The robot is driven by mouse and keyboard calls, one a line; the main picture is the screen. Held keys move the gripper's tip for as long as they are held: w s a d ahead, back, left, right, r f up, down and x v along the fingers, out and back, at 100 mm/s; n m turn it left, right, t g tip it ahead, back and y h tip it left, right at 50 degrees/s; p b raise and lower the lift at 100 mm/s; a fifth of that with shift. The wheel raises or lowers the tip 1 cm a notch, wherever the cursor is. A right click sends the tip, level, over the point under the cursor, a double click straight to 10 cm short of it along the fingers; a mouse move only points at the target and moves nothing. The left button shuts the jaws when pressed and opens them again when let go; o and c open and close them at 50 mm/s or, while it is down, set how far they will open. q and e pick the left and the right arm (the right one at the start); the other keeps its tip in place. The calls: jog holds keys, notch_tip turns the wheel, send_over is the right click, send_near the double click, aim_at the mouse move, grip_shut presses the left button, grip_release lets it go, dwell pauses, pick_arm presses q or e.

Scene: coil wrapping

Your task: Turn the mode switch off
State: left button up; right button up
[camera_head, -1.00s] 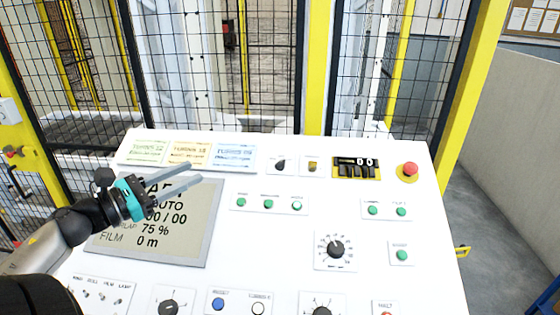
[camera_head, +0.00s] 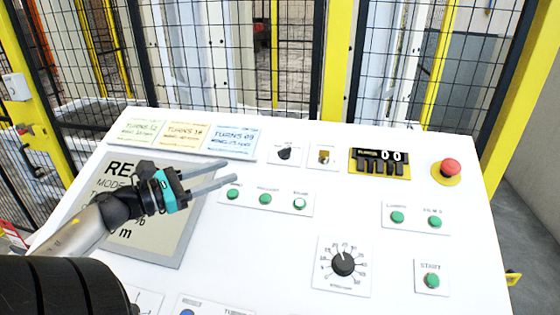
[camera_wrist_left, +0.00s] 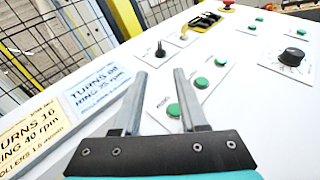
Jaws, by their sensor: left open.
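A small black selector knob (camera_head: 285,153), which looks like the mode switch, sits on a white plate in the panel's upper row. Its label is too small to read. It also shows in the left wrist view (camera_wrist_left: 161,50), beyond my fingertips. My left gripper (camera_head: 229,170) is open and empty above the panel, to the left of the knob and apart from it. Its two parallel fingers in the left wrist view (camera_wrist_left: 158,78) point toward the knob. The display screen (camera_head: 185,240) is partly hidden by my left arm. My right gripper is out of view.
A brass key switch (camera_head: 324,156) is right beside the knob. Green buttons (camera_head: 265,199) lie near my fingers, and a large dial (camera_head: 343,263) is lower. A mesh fence stands behind.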

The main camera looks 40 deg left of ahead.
aim_at(278, 153)
pick_arm(q)
jog(key=p+x, duration=0.1)
jog(key=x, duration=1.4)
jog(key=shift+w+a+r, duration=0.1)
grip_shut()
dwell(0.4)
